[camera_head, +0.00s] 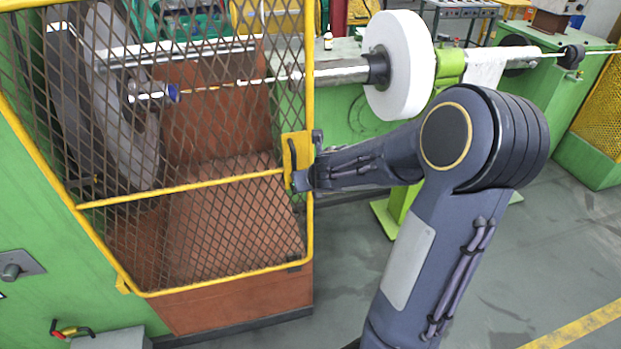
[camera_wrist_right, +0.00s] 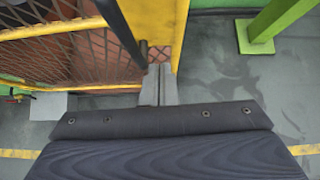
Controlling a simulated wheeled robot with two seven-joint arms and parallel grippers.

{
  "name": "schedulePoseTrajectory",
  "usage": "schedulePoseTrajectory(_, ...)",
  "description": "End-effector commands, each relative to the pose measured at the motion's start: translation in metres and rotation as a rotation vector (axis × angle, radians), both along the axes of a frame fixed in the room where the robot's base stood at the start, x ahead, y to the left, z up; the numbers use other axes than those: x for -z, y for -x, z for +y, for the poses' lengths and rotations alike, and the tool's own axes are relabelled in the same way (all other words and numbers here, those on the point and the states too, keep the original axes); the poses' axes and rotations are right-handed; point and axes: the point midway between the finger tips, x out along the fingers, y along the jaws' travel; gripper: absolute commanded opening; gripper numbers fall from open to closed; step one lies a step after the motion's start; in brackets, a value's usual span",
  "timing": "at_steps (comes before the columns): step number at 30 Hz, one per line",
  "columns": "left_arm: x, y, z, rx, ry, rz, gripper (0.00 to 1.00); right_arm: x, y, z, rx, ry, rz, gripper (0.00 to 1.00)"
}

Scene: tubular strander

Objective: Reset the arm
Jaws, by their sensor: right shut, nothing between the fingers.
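My right arm comes in from the lower right in the head view and bends at a large dark elbow. Its right gripper (camera_head: 302,180) is at the right edge of the yellow-framed mesh guard (camera_head: 180,193), next to the guard's yellow plate (camera_head: 299,146) with a dark handle. In the right wrist view the gripper's grey fingers (camera_wrist_right: 159,84) are together, with nothing seen between them. The dark handle (camera_wrist_right: 118,28) lies just to their left, and the yellow plate (camera_wrist_right: 160,20) is beyond. I cannot tell whether the fingers touch the handle. My left gripper is not in view.
Behind the mesh are a grey disc (camera_head: 125,100) and a reddish-brown panel. A white spool (camera_head: 402,65) sits on a shaft right of the guard. Green machine frames stand left and right. Grey floor (camera_head: 545,250) is clear at the lower right.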

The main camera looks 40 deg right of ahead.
Motion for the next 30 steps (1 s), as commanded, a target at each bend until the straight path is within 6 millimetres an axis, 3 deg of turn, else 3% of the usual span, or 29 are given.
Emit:
schedulePoseTrajectory(12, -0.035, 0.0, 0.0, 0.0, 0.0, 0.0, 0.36, -0.049, 0.043, 0.019, 0.002, -0.001, 0.001, 0.0)
schedulePoseTrajectory(25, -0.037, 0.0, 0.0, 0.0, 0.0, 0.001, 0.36, -0.054, 0.052, 0.023, 0.01, -0.008, 0.0, 0.0)
schedulePoseTrajectory(28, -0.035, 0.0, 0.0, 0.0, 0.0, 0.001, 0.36, -0.056, 0.058, 0.025, 0.112, -0.091, -0.035, 0.0)
schedulePoseTrajectory(30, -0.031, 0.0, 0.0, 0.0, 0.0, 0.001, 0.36, -0.059, 0.069, 0.028, 0.273, -0.228, -0.087, 0.0)
